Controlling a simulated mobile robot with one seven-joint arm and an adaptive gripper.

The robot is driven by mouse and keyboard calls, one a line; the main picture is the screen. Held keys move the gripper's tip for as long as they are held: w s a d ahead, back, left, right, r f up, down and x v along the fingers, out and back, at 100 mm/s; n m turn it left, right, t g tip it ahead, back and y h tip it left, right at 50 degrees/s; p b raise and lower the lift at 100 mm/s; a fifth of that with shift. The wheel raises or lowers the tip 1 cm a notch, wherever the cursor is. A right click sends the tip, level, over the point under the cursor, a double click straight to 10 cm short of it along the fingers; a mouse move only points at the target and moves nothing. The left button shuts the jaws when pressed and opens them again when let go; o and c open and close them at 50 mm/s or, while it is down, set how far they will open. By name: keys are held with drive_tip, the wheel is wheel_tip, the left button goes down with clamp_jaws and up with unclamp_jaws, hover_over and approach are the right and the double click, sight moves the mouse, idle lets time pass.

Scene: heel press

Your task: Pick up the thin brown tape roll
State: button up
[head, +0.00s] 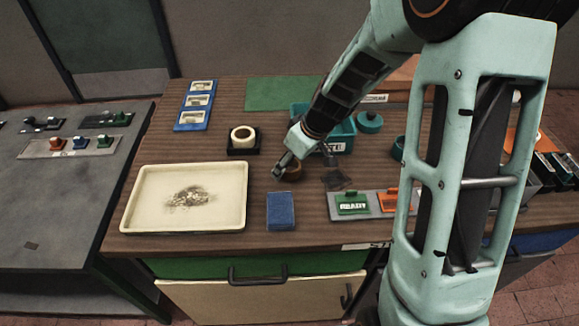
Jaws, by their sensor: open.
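A brown ring-shaped roll (293,172), which looks like the thin brown tape roll, lies on the wooden table just below my gripper. My gripper (304,166) is open and empty, pointing down over the table. One finger shows at the roll's left side and partly covers it. The other finger seems to be to the right, dark and hard to make out. I cannot tell whether the fingers touch the roll.
A cream tape roll (243,134) sits on a black holder to the left. A cream tray (152,222), a blue block (280,211) and a grey panel with a green READY sign (352,203) lie in front. A teal bin (345,136) stands behind the gripper.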

drive_tip(key=shift+w+a+f, duration=0.1)
drive_tip(key=shift+w+f, duration=0.05)
drive_tip(key=shift+f, duration=0.3)
drive_tip(key=shift+c, duration=0.5)
drive_tip(key=c, duration=1.2)
drive_tip(key=shift+o, duration=0.2)
drive_tip(key=shift+r, duration=0.1)
